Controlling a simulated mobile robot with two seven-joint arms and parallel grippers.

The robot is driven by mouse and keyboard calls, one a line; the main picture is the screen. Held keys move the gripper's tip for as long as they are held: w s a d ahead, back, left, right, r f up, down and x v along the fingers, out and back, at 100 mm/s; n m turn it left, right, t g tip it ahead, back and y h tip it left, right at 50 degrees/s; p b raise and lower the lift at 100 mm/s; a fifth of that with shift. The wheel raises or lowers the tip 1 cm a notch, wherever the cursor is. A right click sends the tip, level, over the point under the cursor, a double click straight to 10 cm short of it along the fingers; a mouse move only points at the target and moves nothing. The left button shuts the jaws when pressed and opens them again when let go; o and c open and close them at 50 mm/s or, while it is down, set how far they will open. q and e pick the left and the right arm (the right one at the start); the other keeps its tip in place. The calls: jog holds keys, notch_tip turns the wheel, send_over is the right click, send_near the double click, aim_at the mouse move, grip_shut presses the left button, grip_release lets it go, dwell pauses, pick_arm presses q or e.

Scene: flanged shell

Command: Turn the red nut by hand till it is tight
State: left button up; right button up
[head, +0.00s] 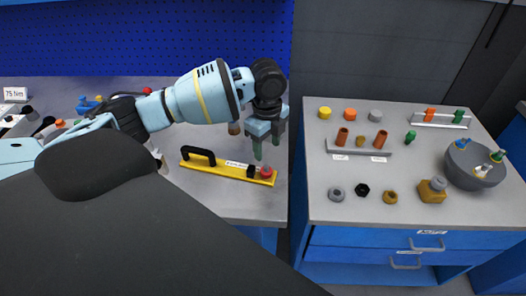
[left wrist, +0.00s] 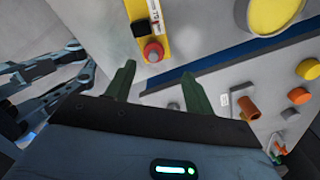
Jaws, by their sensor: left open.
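A red round piece (head: 266,171), which I take as the red nut, sits at the right end of a yellow bar (head: 225,166) on the left bench. My left gripper (head: 266,146) is above and just behind the bar's right end, fingers pointing down. In the left wrist view its two green fingers (left wrist: 159,72) stand apart with nothing between them, and the red piece appears just beyond the tips. They do not appear to touch it. My right gripper is not seen.
The bar carries a black handle (head: 198,155) and a label. A gap separates this bench from the right table (head: 330,207), which holds several nuts, pegs in a grey rack (head: 372,151) and a dark bowl (head: 466,178). Small parts lie at the far left.

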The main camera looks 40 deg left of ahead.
aim_at(266, 170)
pick_arm(q)
jog(key=shift+s+d, duration=0.15)
jog(key=shift+s, duration=0.15)
jog(key=shift+s+d+f, duration=0.15)
jog(key=shift+s, duration=0.05)
jog(key=shift+f, duration=0.2)
jog(key=shift+s+f, duration=0.1)
jog(key=shift+f, duration=0.25)
notch_tip(266, 170, down, 5)
jog(key=shift+f, duration=0.85)
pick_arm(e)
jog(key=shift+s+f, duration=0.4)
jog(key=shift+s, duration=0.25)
